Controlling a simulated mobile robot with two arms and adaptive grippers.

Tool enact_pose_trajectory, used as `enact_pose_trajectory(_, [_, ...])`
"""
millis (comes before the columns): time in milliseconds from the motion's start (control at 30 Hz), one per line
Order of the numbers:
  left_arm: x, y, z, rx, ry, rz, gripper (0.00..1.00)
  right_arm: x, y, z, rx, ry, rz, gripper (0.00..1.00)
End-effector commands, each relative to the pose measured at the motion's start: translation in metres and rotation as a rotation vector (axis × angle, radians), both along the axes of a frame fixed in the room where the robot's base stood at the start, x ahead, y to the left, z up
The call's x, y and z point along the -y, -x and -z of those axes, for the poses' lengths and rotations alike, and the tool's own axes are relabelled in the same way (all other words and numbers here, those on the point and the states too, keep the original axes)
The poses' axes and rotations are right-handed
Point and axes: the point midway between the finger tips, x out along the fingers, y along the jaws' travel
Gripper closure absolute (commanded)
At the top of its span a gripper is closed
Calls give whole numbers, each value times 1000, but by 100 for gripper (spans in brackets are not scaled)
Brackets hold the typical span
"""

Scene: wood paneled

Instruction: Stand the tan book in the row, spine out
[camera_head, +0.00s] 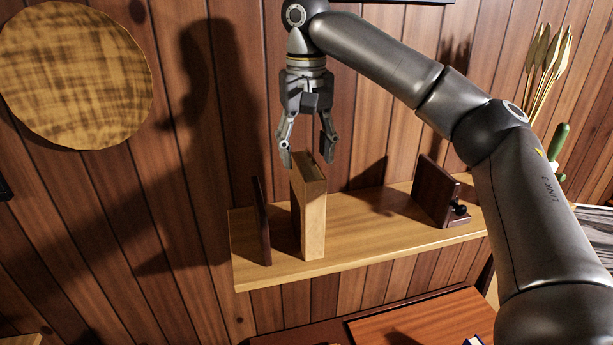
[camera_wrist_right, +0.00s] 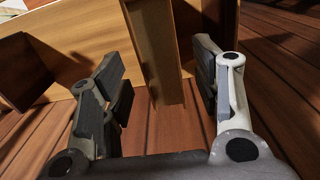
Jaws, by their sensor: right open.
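The tan book (camera_head: 313,216) stands upright on the wall shelf (camera_head: 360,228), toward its left end, with a narrow long face toward the head camera. A dark bookend (camera_head: 261,222) stands to its left, with a small gap between them. My right gripper (camera_head: 308,160) is open just above the top of the book, pointing down. In the right wrist view the book (camera_wrist_right: 155,55) shows between the two open fingers (camera_wrist_right: 165,95), and I see no finger touching it. My left gripper is not in view.
A second dark bookend (camera_head: 436,190) with a black knob stands at the shelf's right, and the shelf between it and the book is clear. A round woven disc (camera_head: 75,72) hangs on the wall. Dried stems and a green cactus-like thing (camera_head: 558,140) are at the far right.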

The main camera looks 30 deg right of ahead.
Motion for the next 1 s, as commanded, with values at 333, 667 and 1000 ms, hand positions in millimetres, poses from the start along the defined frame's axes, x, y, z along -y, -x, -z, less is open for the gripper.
enact_pose_trajectory(333, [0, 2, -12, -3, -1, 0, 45, 0, 0, -47, 2, 1, 0, 43])
enact_pose_trajectory(667, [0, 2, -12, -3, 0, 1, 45, 0, 0, -51, 0, 1, -1, 43])
enact_pose_trajectory(1000, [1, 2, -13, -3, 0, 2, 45, -1, -1, -50, -2, -1, -5, 43])
